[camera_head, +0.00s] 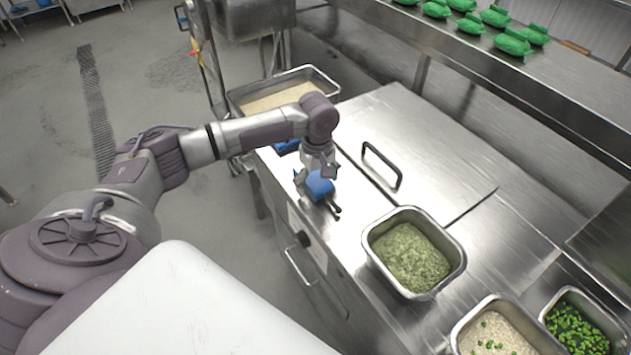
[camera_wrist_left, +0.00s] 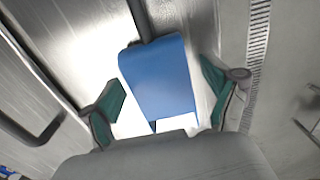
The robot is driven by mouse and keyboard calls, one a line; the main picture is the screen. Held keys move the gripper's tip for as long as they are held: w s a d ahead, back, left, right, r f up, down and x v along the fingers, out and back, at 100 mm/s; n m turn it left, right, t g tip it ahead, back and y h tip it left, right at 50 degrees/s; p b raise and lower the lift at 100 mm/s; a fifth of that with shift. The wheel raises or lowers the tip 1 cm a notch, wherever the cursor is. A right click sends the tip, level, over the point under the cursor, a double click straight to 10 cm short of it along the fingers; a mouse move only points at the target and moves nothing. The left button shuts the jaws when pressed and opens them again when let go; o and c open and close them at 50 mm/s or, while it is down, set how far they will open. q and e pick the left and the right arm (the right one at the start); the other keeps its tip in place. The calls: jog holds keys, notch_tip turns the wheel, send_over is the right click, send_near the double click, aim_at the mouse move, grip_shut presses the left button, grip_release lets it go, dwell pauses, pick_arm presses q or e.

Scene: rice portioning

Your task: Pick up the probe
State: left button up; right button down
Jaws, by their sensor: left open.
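The probe has a blue body (camera_head: 318,186) with a dark rod. It lies on the steel counter near its left edge in the head view. In the left wrist view the blue body (camera_wrist_left: 158,80) sits between the two finger pads, with the dark rod running up to the top edge. My left gripper (camera_head: 316,180) is open and directly over the probe, one finger on each side. In the left wrist view gaps show between the green pads of the gripper (camera_wrist_left: 165,95) and the blue body. My right gripper is not in view.
A steel pan of green food (camera_head: 411,257) stands on the counter nearby. Other pans hold pale grain (camera_head: 452,338) and green pieces (camera_head: 543,316). A black handle (camera_head: 382,166) rises from the lid beside the gripper. A pan (camera_head: 334,88) stands behind my arm. Green packages (camera_head: 513,42) sit on a shelf.

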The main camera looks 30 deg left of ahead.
pick_arm(q)
jog(key=shift+c, duration=1)
jog(key=c, duration=1)
jog(key=shift+c, duration=0.2)
jog(key=shift+r, duration=0.5)
jog(key=r, duration=0.1)
jog(key=r+b, duration=0.1)
jog(key=w+r, duration=0.1)
jog(key=shift+d+r, duration=0.3)
jog(key=shift+d, duration=0.05)
jog(key=w+d+r+p, duration=0.5)
jog(key=w+r, duration=0.4)
jog(key=r, duration=0.3)
jog(key=shift+r+p, duration=0.2)
jog(key=shift+p, duration=0.55)
jog(key=shift+d, duration=0.1)
